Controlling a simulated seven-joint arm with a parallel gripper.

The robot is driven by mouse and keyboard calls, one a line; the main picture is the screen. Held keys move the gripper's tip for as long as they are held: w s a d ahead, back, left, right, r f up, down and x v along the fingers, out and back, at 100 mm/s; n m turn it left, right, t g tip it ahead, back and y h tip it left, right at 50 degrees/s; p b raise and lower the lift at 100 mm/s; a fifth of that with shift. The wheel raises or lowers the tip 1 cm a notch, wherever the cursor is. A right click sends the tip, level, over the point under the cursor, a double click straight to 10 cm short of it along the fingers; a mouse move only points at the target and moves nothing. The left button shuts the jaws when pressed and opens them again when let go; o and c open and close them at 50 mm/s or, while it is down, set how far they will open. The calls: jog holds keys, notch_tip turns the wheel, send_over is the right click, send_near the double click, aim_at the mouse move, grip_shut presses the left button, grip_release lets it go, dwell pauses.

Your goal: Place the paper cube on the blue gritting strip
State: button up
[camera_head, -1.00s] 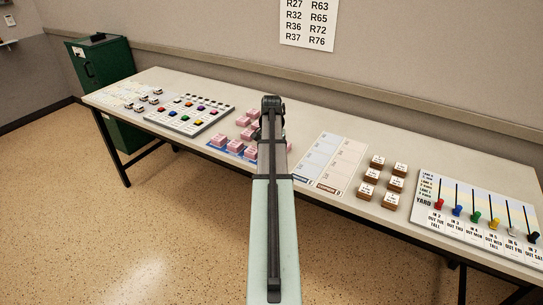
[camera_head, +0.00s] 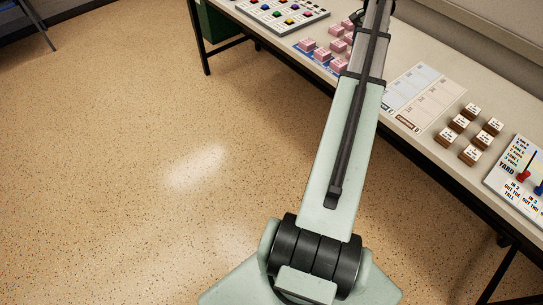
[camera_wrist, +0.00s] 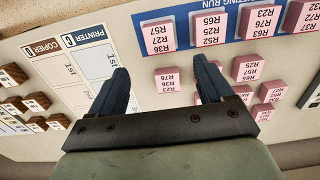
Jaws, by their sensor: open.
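Several pink paper cubes with printed route labels stand on the table. In the wrist view, some sit in a row on the blue strip (camera_wrist: 183,32), whose visible lettering ends in "RUN". One pink cube (camera_wrist: 167,78) stands off the strip on the bare tabletop, and it shows between the fingers in the picture. More loose pink cubes (camera_wrist: 247,67) lie to the right, partly behind a finger. My gripper (camera_wrist: 161,66) is open and empty above the table, apart from the cubes. In the head view, the strip's cubes (camera_head: 322,54) show left of my arm, which hides the gripper.
A printer and copier card (camera_head: 425,95) lies right of my arm. Brown labelled blocks (camera_head: 471,112) stand beyond it, then a yard board (camera_head: 520,170) with coloured pegs. A board with coloured buttons (camera_head: 282,12) is at the far left. The floor in front is clear.

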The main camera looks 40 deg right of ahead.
jog(key=w+a+f+n, duration=0.1)
jog(key=w+a+f, duration=0.2)
jog(key=a+f, duration=0.25)
jog(key=w+a+f+n+g+y, duration=0.1)
jog(key=w+a+f+n, duration=0.15)
jog(key=a+f, duration=0.35)
jog(key=w+a+f+n, duration=0.1)
jog(key=w+a+f, duration=0.25)
jog(key=f, duration=0.35)
jog(key=a+f+n+g, duration=0.2)
jog(key=a+f+n, duration=0.2)
jog(key=a+f, duration=1.35)
jog(key=s+a+f+n+g, duration=0.1)
jog(key=s+a+f+n, duration=0.1)
jog(key=s+a+f, duration=0.45)
jog(key=s+a+f+n+g, duration=0.15)
jog(key=s+a, duration=0.25)
jog(key=a, duration=0.6)
jog(key=s+a+f+n, duration=0.3)
jog(key=s+a+f, duration=0.2)
jog(key=a, duration=0.3)
jog(key=s+a+f+n, duration=0.1)
jog(key=s+a, duration=0.1)
jog(key=s, duration=0.3)
jog(key=s+a+f+n+g+h, duration=0.1)
jog(key=s+a+f+n, duration=0.1)
jog(key=s, duration=0.4)
jog(key=shift+a+f, duration=0.25)
jog(key=shift+a, duration=0.45)
